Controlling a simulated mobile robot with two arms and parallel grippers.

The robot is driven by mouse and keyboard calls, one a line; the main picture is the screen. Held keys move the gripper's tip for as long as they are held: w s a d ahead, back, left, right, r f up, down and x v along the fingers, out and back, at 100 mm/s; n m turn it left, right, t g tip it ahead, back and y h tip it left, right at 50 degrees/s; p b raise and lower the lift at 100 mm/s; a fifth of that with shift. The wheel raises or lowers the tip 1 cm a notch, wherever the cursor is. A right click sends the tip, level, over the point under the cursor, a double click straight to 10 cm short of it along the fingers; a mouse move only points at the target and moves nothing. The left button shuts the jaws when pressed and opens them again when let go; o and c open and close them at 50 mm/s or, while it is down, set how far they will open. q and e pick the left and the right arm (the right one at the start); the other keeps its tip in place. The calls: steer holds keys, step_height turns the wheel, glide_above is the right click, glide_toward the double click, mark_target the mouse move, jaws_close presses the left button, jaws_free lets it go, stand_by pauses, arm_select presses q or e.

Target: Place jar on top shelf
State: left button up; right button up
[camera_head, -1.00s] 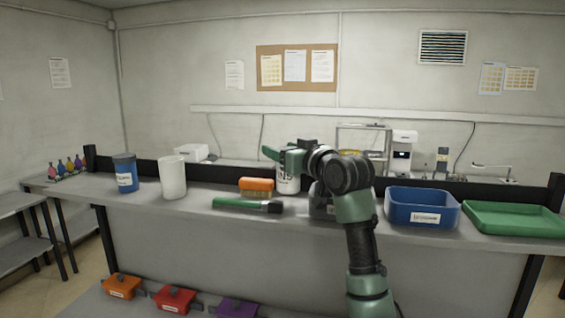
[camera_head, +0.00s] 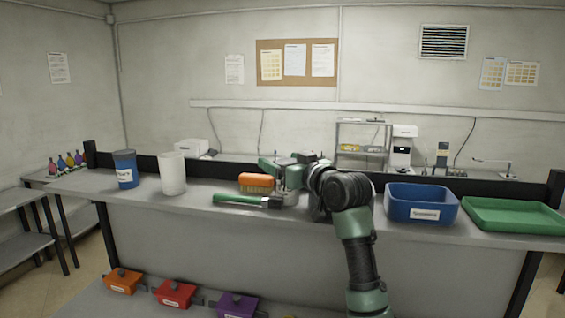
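My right gripper (camera_head: 278,170) is low over the top shelf (camera_head: 330,222), just right of the orange brush. A pale jar (camera_head: 290,198) is at the gripper, and only its lower part shows beneath the fingers. The fingers appear closed around its upper part, which they hide. The jar's base is at or very near the shelf surface; I cannot tell whether it touches. My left gripper is not in view.
An orange brush (camera_head: 256,180) and a green-handled tool (camera_head: 238,200) lie close left of the jar. A white cylinder (camera_head: 172,175) and a blue cup (camera_head: 124,168) stand farther left. A blue bin (camera_head: 420,205) and green tray (camera_head: 512,216) are right. Coloured bins sit below.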

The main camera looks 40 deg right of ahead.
steer(key=shift+r, duration=0.1)
steer(key=shift+s, duration=0.1)
steer(key=s+b, duration=0.1)
steer(key=s, duration=0.2)
steer(key=s+b, duration=0.2)
steer(key=s, duration=0.2)
steer(key=s+a+b, duration=0.1)
steer(key=s, duration=0.2)
steer(key=shift+s+a, duration=0.1)
steer(key=shift+s, duration=0.3)
steer(key=shift+s+a+r+b, duration=0.1)
steer(key=shift+s+b, duration=0.2)
steer(key=shift+s, duration=0.15)
